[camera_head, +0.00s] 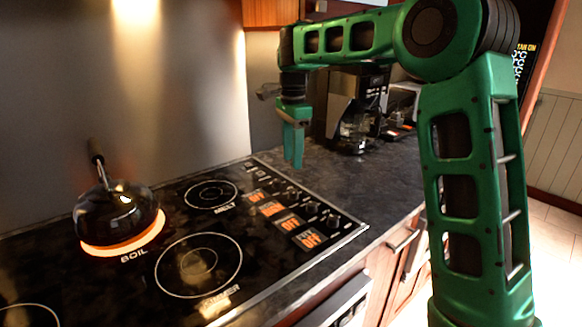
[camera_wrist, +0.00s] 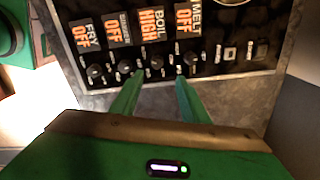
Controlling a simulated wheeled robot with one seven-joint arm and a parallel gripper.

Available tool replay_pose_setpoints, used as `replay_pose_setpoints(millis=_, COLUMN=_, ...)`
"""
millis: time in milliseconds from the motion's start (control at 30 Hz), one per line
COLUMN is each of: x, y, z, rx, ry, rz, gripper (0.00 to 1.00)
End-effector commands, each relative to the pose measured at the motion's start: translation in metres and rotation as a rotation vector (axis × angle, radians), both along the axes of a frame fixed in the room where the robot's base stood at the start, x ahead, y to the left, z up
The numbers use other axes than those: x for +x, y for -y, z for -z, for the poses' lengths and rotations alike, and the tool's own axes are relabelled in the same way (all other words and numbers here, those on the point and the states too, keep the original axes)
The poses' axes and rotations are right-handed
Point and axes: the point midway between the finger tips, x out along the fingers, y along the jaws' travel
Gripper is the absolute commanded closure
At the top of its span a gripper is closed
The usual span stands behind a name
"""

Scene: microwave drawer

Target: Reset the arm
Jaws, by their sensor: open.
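My gripper (camera_head: 293,145) hangs from the green arm and points down above the dark counter, just beyond the back right corner of the cooktop. In the wrist view its two green fingers (camera_wrist: 153,92) are spread apart, with nothing between them. The cooktop's control panel with several knobs (camera_wrist: 138,70) lies ahead of the fingertips. The labels read FRY off, BOIL high and MELT off; one label is hard to read, with its display off. The arm is bent, with its upper part reaching left across the head view.
A coffee machine (camera_head: 357,105) stands at the back of the counter (camera_head: 370,185). The counter right of the cooktop is mostly clear. A drawer handle (camera_head: 403,240) is at the front.

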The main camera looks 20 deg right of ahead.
Motion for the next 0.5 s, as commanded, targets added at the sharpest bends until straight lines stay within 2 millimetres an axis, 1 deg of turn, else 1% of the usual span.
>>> replay_pose_setpoints(millis=100, x=0.000, y=-0.001, z=-0.004, rx=0.000, ry=0.001, rz=-0.001, gripper=0.59)
replay_pose_setpoints(millis=367, x=0.000, y=0.000, z=-0.004, rx=0.000, ry=0.001, rz=-0.001, gripper=0.59)
replay_pose_setpoints(millis=467, x=-0.004, y=0.005, z=-0.005, rx=-0.006, ry=0.001, rz=-0.011, gripper=0.59)
replay_pose_setpoints(millis=500, x=-0.009, y=0.010, z=-0.006, rx=-0.013, ry=0.002, rz=-0.023, gripper=0.59)
